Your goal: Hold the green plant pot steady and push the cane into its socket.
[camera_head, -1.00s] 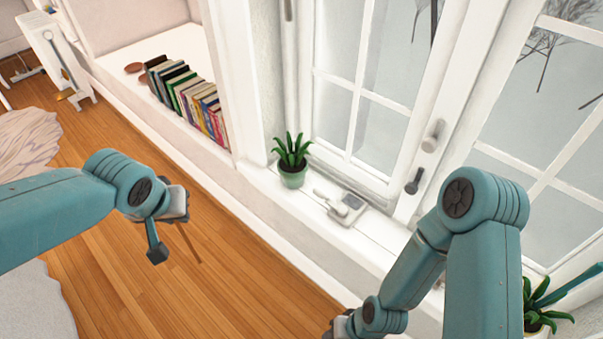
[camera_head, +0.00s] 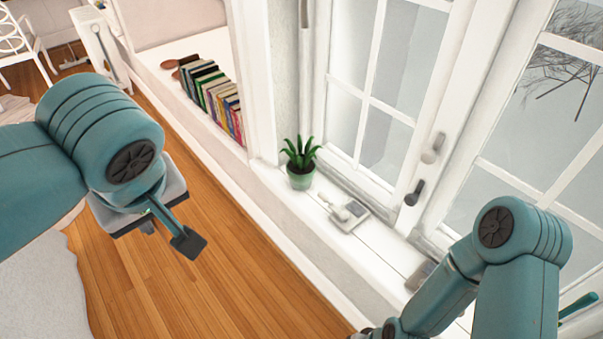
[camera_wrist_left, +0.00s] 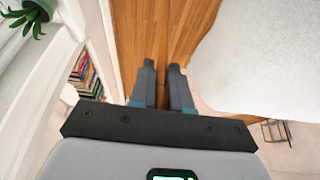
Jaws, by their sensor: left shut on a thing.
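The green plant pot (camera_head: 301,178) stands upright on the white window sill, with long green leaves above it. In the left wrist view, leaves of a potted plant (camera_wrist_left: 28,16) show at the top left corner. My left gripper (camera_wrist_left: 164,70) is shut on the thin brown cane (camera_wrist_left: 162,82), which is hard to tell from the wood floor. In the head view my left gripper (camera_head: 165,215) is well left of the pot, over the floor, and the cane is hidden. My right gripper (camera_head: 364,333) is mostly cut off at the bottom edge. The socket cannot be made out.
A small white device (camera_head: 347,213) lies on the sill right of the pot. A row of books (camera_head: 212,98) stands in the alcove at the back left. Window handles (camera_head: 415,192) stick out above the sill. The wood floor (camera_head: 215,275) below is clear.

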